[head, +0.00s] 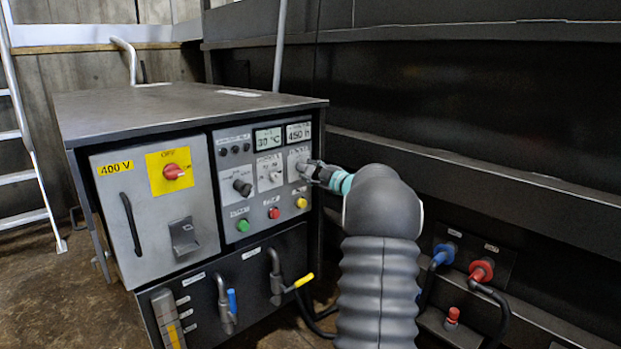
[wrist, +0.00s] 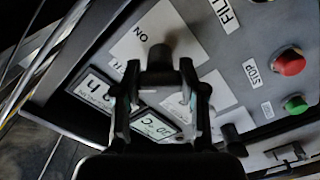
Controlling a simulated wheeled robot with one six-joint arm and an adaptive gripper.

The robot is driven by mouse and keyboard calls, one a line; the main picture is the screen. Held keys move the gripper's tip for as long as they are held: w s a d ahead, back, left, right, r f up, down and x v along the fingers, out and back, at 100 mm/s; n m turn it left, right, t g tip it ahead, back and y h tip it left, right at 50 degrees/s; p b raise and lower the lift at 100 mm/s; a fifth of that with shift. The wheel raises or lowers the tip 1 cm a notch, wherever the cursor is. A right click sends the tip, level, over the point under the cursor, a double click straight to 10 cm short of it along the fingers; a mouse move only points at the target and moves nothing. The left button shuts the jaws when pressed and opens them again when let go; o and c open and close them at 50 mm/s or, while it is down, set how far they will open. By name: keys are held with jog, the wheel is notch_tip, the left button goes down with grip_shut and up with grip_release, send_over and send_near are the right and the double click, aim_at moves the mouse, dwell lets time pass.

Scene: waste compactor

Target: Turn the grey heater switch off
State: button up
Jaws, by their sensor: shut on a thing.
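The grey heater switch (wrist: 158,56) is a small dark grey knob on a light plate (wrist: 128,48) marked ON. In the wrist view my gripper (wrist: 172,72) has its two fingers around the knob, shut on it. The fingers hide part of the knob, and I cannot tell which way it points. In the head view my gripper (head: 308,170) reaches from the right to the upper right switch plate (head: 298,155) of the control panel (head: 232,150), and it covers the knob there.
Left of the gripper are a small switch (head: 270,175) and a black knob (head: 242,187). Green (head: 243,225), red (head: 273,213) and yellow (head: 301,202) buttons sit below. Displays (head: 268,138) are above. A yellow-handled lever (head: 304,281) sticks out lower down. A dark wall stands right.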

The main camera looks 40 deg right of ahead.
jog(key=n, duration=0.3)
jog(key=shift+n+b, duration=0.35)
jog(key=shift+n, duration=1.95)
jog(key=o, duration=1.2)
jog(key=shift+c, duration=0.2)
jog(key=s+d, duration=0.1)
jog(key=s, duration=1.1)
